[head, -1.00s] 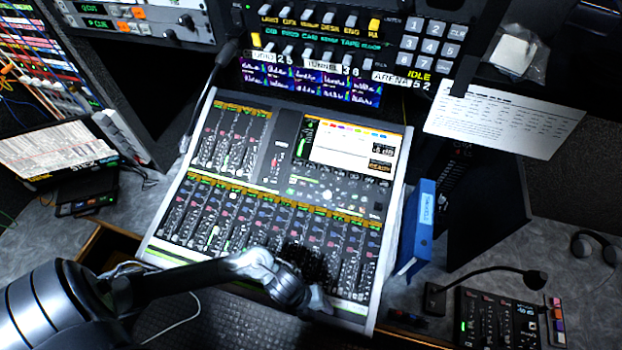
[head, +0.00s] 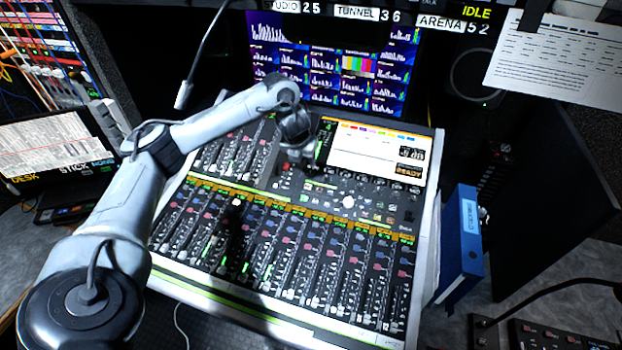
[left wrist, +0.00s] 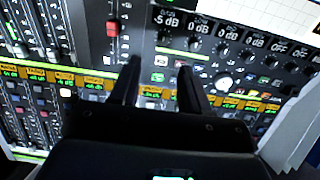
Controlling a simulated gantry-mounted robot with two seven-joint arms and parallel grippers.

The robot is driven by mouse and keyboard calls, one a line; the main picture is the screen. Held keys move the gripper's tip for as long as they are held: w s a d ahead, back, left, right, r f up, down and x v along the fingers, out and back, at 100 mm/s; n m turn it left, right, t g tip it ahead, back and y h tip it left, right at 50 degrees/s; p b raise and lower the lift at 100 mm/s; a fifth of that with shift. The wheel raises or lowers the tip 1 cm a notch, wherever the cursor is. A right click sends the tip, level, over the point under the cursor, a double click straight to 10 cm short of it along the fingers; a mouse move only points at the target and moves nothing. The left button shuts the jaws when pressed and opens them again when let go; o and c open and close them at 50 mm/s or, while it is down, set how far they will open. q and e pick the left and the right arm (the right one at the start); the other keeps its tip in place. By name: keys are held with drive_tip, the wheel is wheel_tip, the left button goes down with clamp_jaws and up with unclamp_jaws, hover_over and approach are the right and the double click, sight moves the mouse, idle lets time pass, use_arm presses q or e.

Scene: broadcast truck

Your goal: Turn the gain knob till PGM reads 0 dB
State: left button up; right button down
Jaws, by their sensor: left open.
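The mixing console (head: 425,215) fills the middle of the head view. Its screen (head: 370,150) has a dark readout box (head: 411,153) at its right side, with digits too small to read surely. In the left wrist view, a row of small displays runs below the screen; the leftmost, the gain display (left wrist: 167,20), seems to read -5 dB. The gain knob (left wrist: 163,38) appears just under it, small and dark. My left gripper (head: 296,168) hangs over the console left of the screen. Its open, empty fingers (left wrist: 157,78) point toward the panel, apart from the gain knob.
A red fader cap (left wrist: 113,28) stands left of the gain knob. A pale round knob (left wrist: 225,83) lies to the right of the fingers. A blue binder (head: 462,245) stands at the console's right side. A gooseneck lamp (head: 185,92) hangs at the upper left.

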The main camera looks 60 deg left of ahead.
sight(310, 172)
use_arm(q)
drive_tip(key=b+x, duration=0.2)
drive_tip(key=x, duration=0.2)
drive_tip(key=b+x, duration=0.2)
drive_tip(key=x, duration=0.3)
drive_tip(key=shift+w+f, duration=0.1)
drive_tip(key=shift+w, duration=0.2)
drive_tip(key=shift+w+a+f, duration=0.15)
drive_tip(key=shift+w+f, duration=0.05)
drive_tip(key=shift+f, duration=0.3)
clamp_jaws()
